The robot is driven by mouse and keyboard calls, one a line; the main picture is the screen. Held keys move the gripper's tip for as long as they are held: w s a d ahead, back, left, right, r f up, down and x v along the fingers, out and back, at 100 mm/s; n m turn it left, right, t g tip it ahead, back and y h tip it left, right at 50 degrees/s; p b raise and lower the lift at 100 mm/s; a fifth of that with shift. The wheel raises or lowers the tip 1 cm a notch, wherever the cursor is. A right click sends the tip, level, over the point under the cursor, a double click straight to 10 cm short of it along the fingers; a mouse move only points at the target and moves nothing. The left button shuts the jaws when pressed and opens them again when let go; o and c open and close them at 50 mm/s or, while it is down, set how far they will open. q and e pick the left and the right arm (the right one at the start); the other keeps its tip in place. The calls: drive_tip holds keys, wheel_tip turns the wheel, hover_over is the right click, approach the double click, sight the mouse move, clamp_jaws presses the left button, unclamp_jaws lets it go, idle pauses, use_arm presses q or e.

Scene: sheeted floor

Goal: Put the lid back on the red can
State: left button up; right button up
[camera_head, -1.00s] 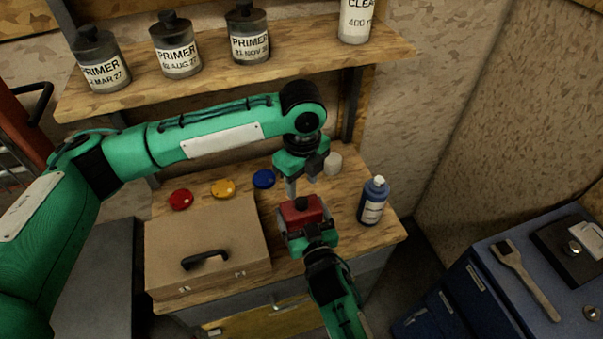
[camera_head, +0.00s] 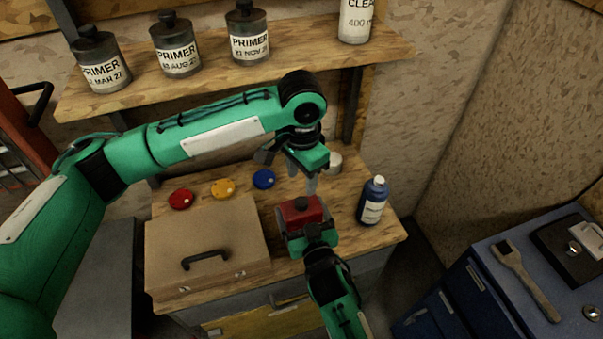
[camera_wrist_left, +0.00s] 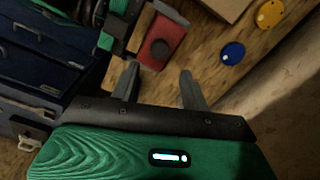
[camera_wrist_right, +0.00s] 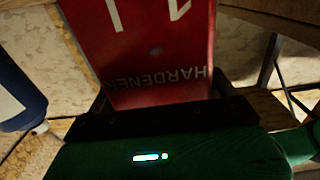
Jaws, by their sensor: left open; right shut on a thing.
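The red can (camera_head: 290,213) stands at the bench's front right, with a dark round spot on its top. My right gripper (camera_head: 308,232) is shut on it from the front. The right wrist view shows the can's red side (camera_wrist_right: 150,60) up close, with "HARDENER" lettering. The red lid (camera_head: 181,199) lies apart on the bench at the left, behind the case. My left gripper (camera_head: 302,177) is open and empty, pointing down above and behind the can. In the left wrist view the can (camera_wrist_left: 171,37) shows beyond the open fingers (camera_wrist_left: 158,72).
A yellow lid (camera_head: 223,188) and a blue lid (camera_head: 264,179) lie right of the red one. A tan case (camera_head: 205,235) fills the bench's front left. A blue bottle (camera_head: 373,201) stands right of the can, a whitish round thing (camera_head: 335,162) behind. A shelf (camera_head: 215,77) overhangs.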

sight(302, 201)
use_arm(q)
drive_tip(key=shift+n, duration=0.4)
drive_tip(key=shift+f, duration=3.95)
drive_tip(key=shift+c, duration=0.5)
clamp_jaws()
drive_tip(key=shift+o, duration=1.2)
unclamp_jaws()
